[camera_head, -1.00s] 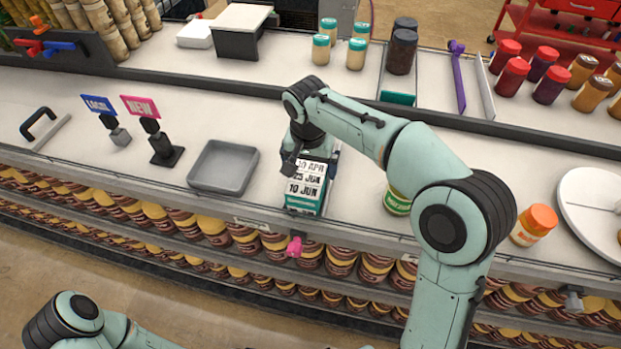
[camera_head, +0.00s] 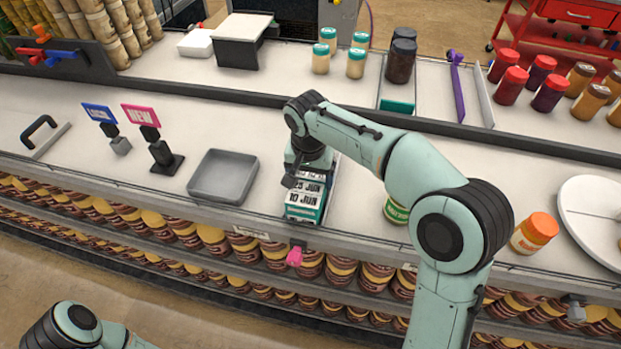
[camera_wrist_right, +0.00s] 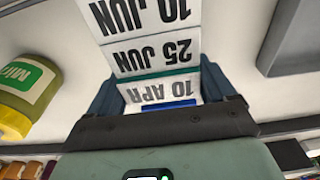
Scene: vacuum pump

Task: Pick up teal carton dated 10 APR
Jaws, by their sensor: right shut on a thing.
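A row of teal-and-white cartons stands on the counter. In the right wrist view their white faces read 10 JUN (camera_wrist_right: 135,15), 25 JUN (camera_wrist_right: 153,53) and 10 APR (camera_wrist_right: 170,91). The 10 APR carton is nearest my right gripper (camera_wrist_right: 168,88), whose dark blue fingers are shut on its two sides. In the head view the front carton (camera_head: 304,205) shows, while my right gripper (camera_head: 308,170) hides much of the 10 APR carton behind it. I cannot tell whether that carton is clear of the counter. My left gripper is not in view; only part of my left arm shows at bottom left.
A grey tray (camera_head: 222,177) lies left of the cartons, with a pink NEW sign (camera_head: 140,115) beyond it. A green-labelled jar (camera_head: 396,209) stands close on the right, partly behind my arm. An orange-lidded jar (camera_head: 534,232) and a white round plate (camera_head: 595,205) are farther right.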

